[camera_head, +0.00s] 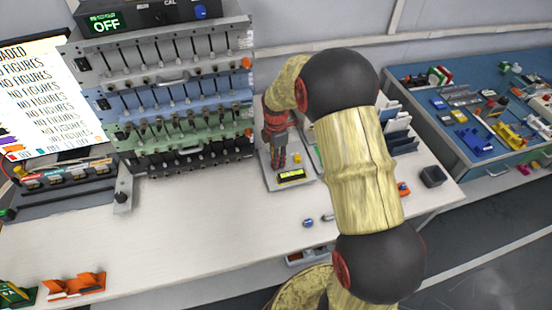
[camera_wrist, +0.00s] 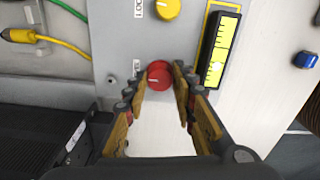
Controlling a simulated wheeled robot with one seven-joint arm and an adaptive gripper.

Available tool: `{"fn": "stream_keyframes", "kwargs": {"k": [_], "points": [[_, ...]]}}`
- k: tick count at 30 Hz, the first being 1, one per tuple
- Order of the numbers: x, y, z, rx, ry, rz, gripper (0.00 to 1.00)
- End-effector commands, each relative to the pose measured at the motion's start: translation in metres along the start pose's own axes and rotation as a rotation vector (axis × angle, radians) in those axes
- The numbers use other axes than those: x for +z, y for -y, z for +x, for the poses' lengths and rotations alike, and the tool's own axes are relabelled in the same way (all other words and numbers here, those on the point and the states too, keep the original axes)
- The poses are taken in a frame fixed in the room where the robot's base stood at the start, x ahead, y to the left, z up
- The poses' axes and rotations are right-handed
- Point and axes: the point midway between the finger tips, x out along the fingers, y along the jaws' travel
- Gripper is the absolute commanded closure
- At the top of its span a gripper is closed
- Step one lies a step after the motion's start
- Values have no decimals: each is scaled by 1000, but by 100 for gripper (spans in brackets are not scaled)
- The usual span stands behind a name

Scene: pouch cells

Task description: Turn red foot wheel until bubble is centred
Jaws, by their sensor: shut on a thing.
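The red foot wheel (camera_wrist: 158,76) has a pale mark on its top and sits on a light grey plate (camera_wrist: 117,50). My gripper (camera_wrist: 160,80) is closed around the wheel, with one finger on each side; it also shows in the head view (camera_head: 278,158), pointing down at the plate. The wheel is hidden there. To the wheel's right in the wrist view is a yellow vial (camera_wrist: 221,48) in a black frame with tick marks. A pale spot that looks like the bubble lies below the vial's middle. The vial also shows in the head view (camera_head: 291,176).
A yellow wheel (camera_wrist: 167,8) sits above the red one. A blue button-like part (camera_wrist: 305,60) lies to the right. A rack of cells (camera_head: 175,100) stands close left of my arm. The white bench (camera_head: 190,215) is mostly clear in front.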

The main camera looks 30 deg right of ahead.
Motion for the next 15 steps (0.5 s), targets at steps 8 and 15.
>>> {"fn": "stream_keyframes", "kwargs": {"k": [8, 15], "points": [[0, 0, -2, -1, 0, 113, 99], [0, 0, -3, -2, 0, 313, 99]]}}
